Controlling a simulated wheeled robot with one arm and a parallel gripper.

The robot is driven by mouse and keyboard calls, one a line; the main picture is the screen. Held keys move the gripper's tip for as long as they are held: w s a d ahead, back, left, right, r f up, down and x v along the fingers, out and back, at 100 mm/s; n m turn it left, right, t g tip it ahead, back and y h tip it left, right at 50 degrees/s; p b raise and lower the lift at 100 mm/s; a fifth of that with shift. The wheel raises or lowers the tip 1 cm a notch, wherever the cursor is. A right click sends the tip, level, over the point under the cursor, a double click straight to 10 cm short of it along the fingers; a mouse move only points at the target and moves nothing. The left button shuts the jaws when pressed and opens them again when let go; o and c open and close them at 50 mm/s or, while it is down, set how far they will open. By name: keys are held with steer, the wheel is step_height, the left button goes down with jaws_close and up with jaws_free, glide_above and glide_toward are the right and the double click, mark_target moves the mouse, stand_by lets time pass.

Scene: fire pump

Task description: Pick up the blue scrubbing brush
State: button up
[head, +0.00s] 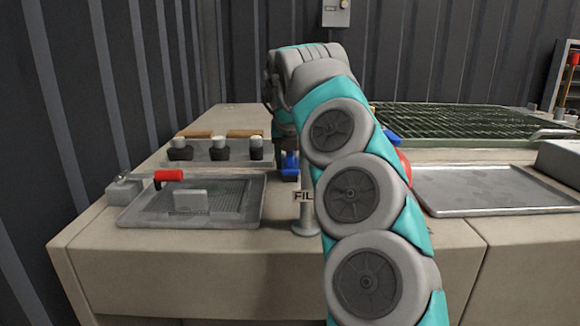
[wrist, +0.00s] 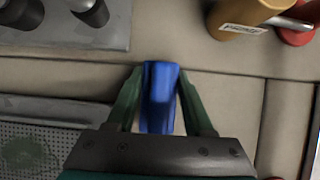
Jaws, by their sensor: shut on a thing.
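The blue scrubbing brush (wrist: 160,98) is between the two green fingers of my gripper (wrist: 157,80) in the wrist view. The fingers are shut on its sides, and its near end runs up to the gripper body. In the head view a blue piece (head: 290,164), which looks like the brush, shows low beside my arm, just right of the tray with black-based knobs. My arm hides most of the gripper there. I cannot tell whether the brush touches the counter (head: 130,215) or is a little above it.
Left of the brush are a tray with black-based pieces (head: 214,152) and a perforated tray (head: 195,203) by a red-handled valve (head: 168,176). At right are an empty metal tray (head: 490,190) and a green grating (head: 460,121).

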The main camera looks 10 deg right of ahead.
jaws_close()
steer(key=shift+r, duration=0.15)
steer(key=shift+r+p, duration=2.9)
steer(key=shift+r, duration=2)
steer(key=shift+o, duration=0.8)
jaws_free()
steer(key=c, duration=0.6)
steer(key=shift+a+f, duration=0.1)
steer(key=shift+c, duration=0.2)
